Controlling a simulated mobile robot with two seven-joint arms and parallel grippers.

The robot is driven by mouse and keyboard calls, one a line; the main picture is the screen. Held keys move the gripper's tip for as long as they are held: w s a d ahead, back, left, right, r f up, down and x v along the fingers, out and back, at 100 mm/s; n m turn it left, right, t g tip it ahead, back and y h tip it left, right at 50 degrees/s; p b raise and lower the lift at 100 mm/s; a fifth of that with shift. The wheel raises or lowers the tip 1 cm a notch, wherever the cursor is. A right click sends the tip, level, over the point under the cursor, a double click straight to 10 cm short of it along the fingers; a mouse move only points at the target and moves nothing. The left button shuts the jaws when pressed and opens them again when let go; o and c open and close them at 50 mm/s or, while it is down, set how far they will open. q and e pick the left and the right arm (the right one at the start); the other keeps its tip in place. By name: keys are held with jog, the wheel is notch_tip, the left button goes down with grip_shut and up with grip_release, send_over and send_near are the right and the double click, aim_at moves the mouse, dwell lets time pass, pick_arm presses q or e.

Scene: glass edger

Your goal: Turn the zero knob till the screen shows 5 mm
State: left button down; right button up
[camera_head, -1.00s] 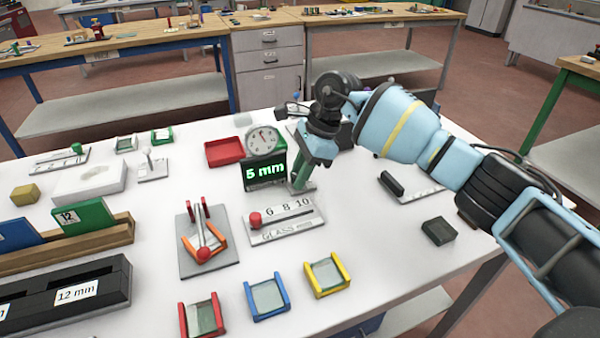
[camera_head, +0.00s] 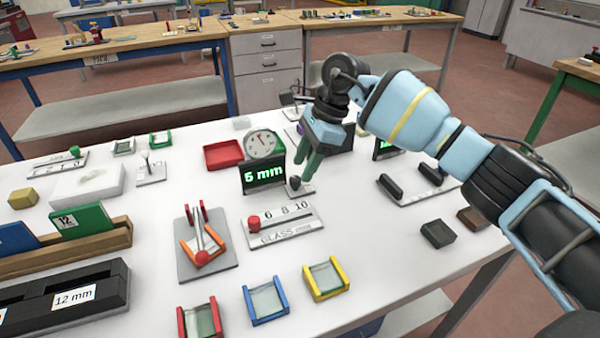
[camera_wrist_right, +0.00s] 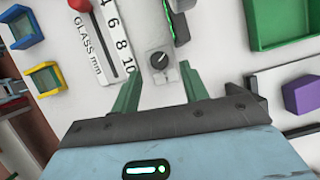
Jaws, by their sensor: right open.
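The zero knob (camera_head: 295,182) is a small dark knob on a light plate beside the screen. In the right wrist view the knob (camera_wrist_right: 160,62) shows a white pointer mark tilted up to the right. My left gripper is not in view.
A GLASS scale with a red slider (camera_head: 284,224) lies in front of the screen, and a red tray (camera_head: 223,154) behind it. A purple block (camera_wrist_right: 303,94) is near the knob. Coloured frames (camera_head: 326,278) line the front. The right-hand table top has free room.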

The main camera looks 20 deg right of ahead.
jog(key=shift+v, duration=1.95)
